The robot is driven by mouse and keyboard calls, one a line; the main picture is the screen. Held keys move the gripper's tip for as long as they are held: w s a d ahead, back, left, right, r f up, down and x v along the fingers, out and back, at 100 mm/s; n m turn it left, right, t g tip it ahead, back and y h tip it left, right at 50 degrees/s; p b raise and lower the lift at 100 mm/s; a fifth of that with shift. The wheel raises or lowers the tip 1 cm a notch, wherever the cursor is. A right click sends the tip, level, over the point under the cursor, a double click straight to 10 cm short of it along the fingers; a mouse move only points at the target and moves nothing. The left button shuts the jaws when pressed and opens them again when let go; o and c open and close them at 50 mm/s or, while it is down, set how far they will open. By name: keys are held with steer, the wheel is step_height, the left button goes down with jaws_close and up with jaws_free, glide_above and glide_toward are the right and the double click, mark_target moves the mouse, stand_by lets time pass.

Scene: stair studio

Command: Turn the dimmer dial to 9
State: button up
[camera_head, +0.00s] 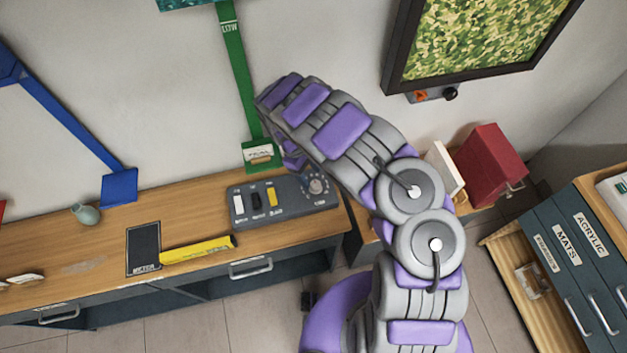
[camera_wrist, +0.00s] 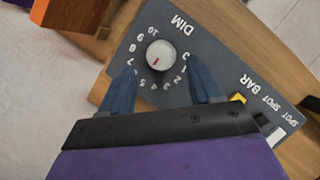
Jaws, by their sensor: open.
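The dimmer dial (camera_wrist: 160,56) is a round white knob on a dark grey panel (camera_wrist: 205,45), with numbers 0 to 10 around it and the word DIM beside it. Its red mark points to the lower left in the wrist view, roughly toward 5 or 6; I cannot tell exactly. My gripper (camera_wrist: 161,82) is open, its two blue fingers apart on either side of the dial's lower numbers, with nothing between them. The fingers appear short of the knob. In the head view, the dial (camera_head: 315,185) shows at the panel's right end; my gripper is mostly hidden by my arm.
The panel's three switches, white (camera_head: 238,204), black (camera_head: 256,199) and yellow (camera_head: 272,196), sit left of the dial. The wooden bench (camera_head: 190,231) also bears a dark METER plate (camera_head: 143,250), a yellow bar (camera_head: 198,249) and a vase (camera_head: 86,214). A red box (camera_head: 487,165) stands at right.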

mark_target(315, 183)
steer(key=shift+x, duration=2.1)
steer(key=c, duration=1)
